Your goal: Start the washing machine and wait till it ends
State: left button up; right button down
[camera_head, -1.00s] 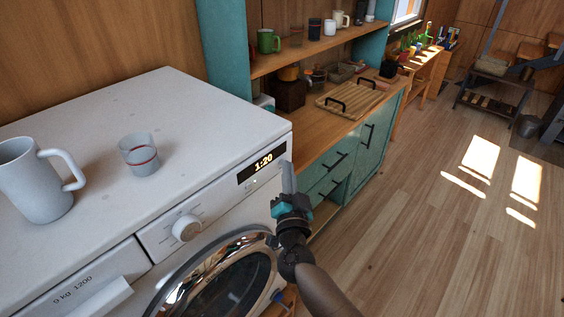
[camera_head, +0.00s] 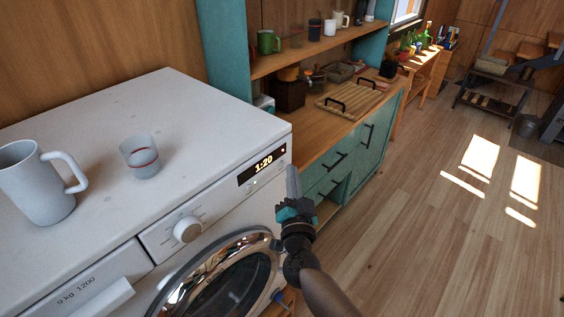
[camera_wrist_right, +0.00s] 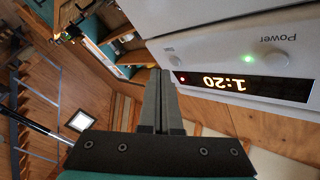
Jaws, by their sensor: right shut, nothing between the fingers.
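The white washing machine (camera_head: 190,110) stands at the left, with a round chrome-rimmed door (camera_head: 215,280) and a dial (camera_head: 187,229). Its lit display (camera_head: 263,164) reads 1:20, with a small red dot at its right end. The right wrist view shows the display (camera_wrist_right: 235,83) upside down, a Power button (camera_wrist_right: 275,62) and a lit green light (camera_wrist_right: 248,58). My right gripper (camera_head: 292,172) is shut and empty, just right of the machine's front right corner. Its fingers (camera_wrist_right: 161,78) appear apart from the Power button. My left gripper is not in view.
A white mug (camera_head: 38,185) and a small glass (camera_head: 139,160) stand on the machine's top. A teal cabinet with a wooden counter (camera_head: 320,135) lies beyond it, bearing a slatted tray (camera_head: 357,101). Shelves above hold cups. The wooden floor (camera_head: 430,210) at the right is clear.

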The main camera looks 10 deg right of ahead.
jog(key=s+d+p, duration=0.1)
jog(key=s, duration=0.1)
jog(key=s+d+p, duration=0.1)
jog(key=s+d, duration=0.1)
dwell(0.5)
